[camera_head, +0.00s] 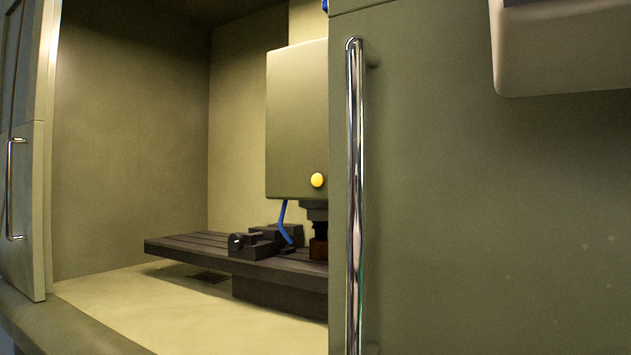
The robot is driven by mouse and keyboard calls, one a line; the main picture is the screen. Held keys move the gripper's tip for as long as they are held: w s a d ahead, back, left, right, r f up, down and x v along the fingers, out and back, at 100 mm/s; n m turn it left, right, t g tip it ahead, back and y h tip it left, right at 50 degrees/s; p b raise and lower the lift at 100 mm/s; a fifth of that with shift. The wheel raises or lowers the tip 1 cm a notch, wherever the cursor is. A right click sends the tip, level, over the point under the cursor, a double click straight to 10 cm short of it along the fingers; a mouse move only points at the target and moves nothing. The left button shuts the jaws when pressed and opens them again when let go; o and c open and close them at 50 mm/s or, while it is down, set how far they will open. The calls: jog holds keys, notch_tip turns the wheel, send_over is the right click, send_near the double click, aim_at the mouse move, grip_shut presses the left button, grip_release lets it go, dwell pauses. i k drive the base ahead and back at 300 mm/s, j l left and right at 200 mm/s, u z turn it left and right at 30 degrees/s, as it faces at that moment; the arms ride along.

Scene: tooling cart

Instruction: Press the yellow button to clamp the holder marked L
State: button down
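The yellow button (317,180) is a small round knob low on the front of the boxy olive spindle head (297,125) inside the machine. Below the head is a dark spindle nose (316,211), partly cut off by the door panel. A brown-red piece (318,249) sits under it, also partly hidden; I cannot tell whether it is the holder. No L mark can be read. My gripper is not in view.
A right door panel (500,230) with a tall chrome handle (355,200) covers the machine's right side. The left door (22,150) stands open. A dark slotted table (190,245) carries a vise (262,243); a blue hose (284,222) hangs above. The opening between the doors is free.

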aim_at(317, 179)
jog(key=i+j, duration=0.1)
jog(key=j, duration=0.25)
jog(key=i+j, duration=0.1)
jog(key=j, duration=0.25)
jog(key=i+j+u, duration=0.1)
jog(key=j, duration=0.25)
jog(key=i+j, duration=0.15)
jog(key=j, duration=0.2)
